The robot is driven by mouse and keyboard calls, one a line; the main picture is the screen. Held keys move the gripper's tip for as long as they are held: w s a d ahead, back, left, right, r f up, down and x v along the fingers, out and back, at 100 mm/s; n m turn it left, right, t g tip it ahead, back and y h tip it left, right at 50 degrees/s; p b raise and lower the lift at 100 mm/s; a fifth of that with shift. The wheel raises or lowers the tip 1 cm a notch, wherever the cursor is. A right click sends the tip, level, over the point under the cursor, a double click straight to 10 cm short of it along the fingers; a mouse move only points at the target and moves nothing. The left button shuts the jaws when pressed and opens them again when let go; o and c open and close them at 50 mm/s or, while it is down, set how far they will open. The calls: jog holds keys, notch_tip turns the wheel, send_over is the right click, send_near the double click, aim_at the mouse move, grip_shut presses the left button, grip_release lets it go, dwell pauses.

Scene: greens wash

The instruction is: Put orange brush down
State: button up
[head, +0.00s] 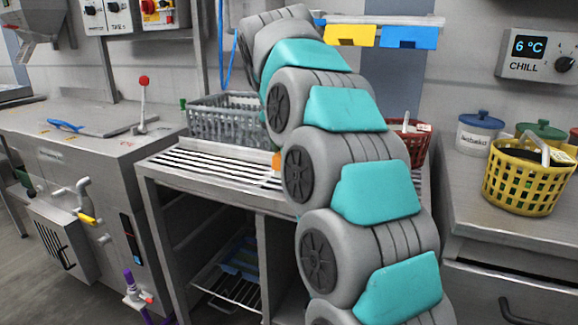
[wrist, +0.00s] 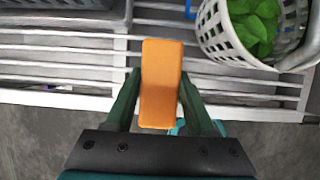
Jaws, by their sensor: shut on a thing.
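The orange brush (wrist: 161,80) is held in my gripper (wrist: 162,95), seen from above in the wrist view as an orange block between the two dark green fingers. Below it is the slatted metal rack (wrist: 65,58), close to its front edge; I cannot tell whether the brush touches the slats. In the head view only a small orange patch (head: 276,161) shows beside my arm, over the slatted rack (head: 205,163). My arm hides the gripper there.
A grey crate (head: 228,122) stands at the rack's back. A white basket with green leaves (wrist: 215,35) is right of the brush. A red basket (head: 414,143) is partly behind my arm. A yellow basket (head: 527,180) stands on the right counter. The rack's left front is clear.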

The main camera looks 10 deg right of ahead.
jog(key=shift+f, duration=1.8)
jog(key=shift+f, duration=0.1)
jog(key=o, duration=1.2)
